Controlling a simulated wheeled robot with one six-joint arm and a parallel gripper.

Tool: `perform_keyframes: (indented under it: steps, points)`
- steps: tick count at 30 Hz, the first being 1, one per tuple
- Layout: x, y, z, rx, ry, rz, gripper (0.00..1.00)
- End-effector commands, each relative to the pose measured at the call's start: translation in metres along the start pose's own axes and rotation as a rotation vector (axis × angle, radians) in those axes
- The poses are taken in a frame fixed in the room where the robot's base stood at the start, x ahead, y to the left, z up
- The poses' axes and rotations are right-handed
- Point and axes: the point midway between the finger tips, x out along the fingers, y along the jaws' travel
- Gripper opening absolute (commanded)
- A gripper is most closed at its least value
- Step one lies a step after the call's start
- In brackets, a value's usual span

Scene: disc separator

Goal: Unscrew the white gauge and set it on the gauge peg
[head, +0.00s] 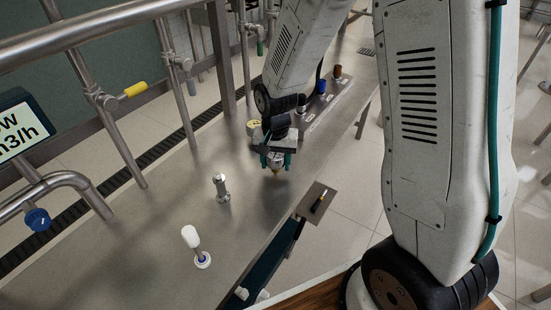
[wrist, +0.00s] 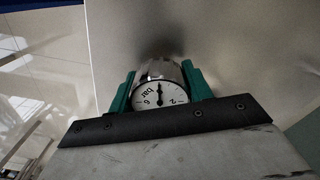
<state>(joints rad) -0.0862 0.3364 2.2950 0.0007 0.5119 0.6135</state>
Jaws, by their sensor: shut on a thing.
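My gripper (head: 276,160) is over the steel bench, with its teal fingers shut. In the wrist view, the fingers (wrist: 159,90) close on both sides of a round gauge (wrist: 160,97) with a white dial, a black needle and the word "bar". In the head view, the gauge is mostly hidden by the gripper, and a small brass-coloured end shows below the fingers. I cannot tell whether that end touches anything. A short upright metal fitting (head: 221,188) stands on the bench to the left. I cannot tell which item is the gauge peg.
The steel bench (head: 150,220) has free room at the front left. A white-topped post (head: 191,238) with a blue-ringed base stands there. A small side plate (head: 317,202) juts from the bench edge.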

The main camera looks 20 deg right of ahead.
Motion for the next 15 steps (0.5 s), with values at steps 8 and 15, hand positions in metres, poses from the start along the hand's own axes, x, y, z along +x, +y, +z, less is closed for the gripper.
perform_keyframes:
  steps: [8, 15]
  points:
    - [0.012, -0.001, -0.001, 0.000, 0.002, -0.001, 0.52]
    - [0.012, -0.001, -0.001, 0.000, 0.002, -0.002, 0.75]
